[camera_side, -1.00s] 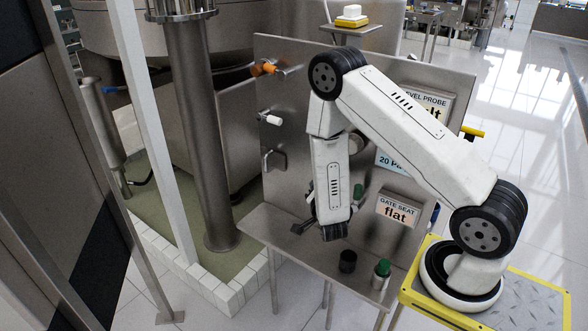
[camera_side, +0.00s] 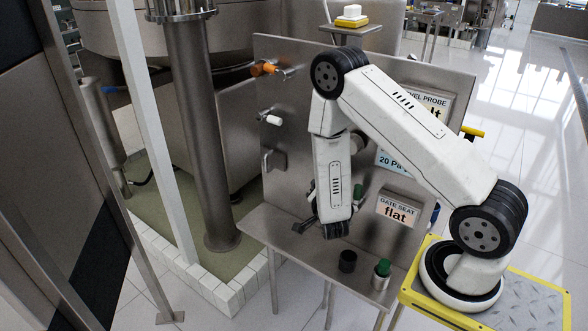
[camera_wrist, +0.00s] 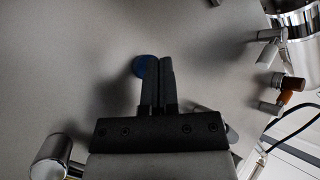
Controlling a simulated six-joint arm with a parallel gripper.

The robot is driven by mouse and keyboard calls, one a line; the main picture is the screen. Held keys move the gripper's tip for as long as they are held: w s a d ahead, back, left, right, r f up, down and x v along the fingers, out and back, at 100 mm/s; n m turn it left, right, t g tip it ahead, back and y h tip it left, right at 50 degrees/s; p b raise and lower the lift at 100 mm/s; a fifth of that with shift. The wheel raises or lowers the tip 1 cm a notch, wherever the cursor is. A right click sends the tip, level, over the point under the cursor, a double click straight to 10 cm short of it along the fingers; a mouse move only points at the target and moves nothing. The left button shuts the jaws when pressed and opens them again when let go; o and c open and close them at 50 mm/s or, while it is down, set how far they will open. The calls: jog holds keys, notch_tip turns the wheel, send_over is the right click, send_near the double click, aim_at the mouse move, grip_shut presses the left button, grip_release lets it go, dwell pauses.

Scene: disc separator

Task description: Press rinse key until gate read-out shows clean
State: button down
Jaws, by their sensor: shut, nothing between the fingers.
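My gripper (camera_side: 302,227) is shut and empty, low in front of the steel panel (camera_side: 290,100), above its shelf. In the wrist view my gripper (camera_wrist: 159,60) has its two fingers together, pointing at the panel. A round blue key (camera_wrist: 142,66) lies behind and just left of the fingertips, partly covered by them. I cannot tell whether the tips touch it, nor whether it is the rinse key; no label shows. The gate seat read-out (camera_side: 395,210) on the panel shows "flat". My arm covers parts of the level probe read-out (camera_side: 437,105) and a "20 Pa" read-out (camera_side: 384,160).
An orange-handled valve (camera_side: 263,69), a white-handled valve (camera_side: 273,120) and a metal handle (camera_side: 270,160) stick out of the panel. A steel pipe (camera_side: 203,130) rises at left.

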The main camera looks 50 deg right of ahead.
jog(key=shift+d, duration=0.45)
dwell(0.9)
jog(key=shift+a, duration=1.15)
jog(key=shift+a, duration=0.1)
jog(key=shift+a, duration=2.9)
jog(key=shift+a, duration=1.25)
jog(key=shift+d, duration=0.15)
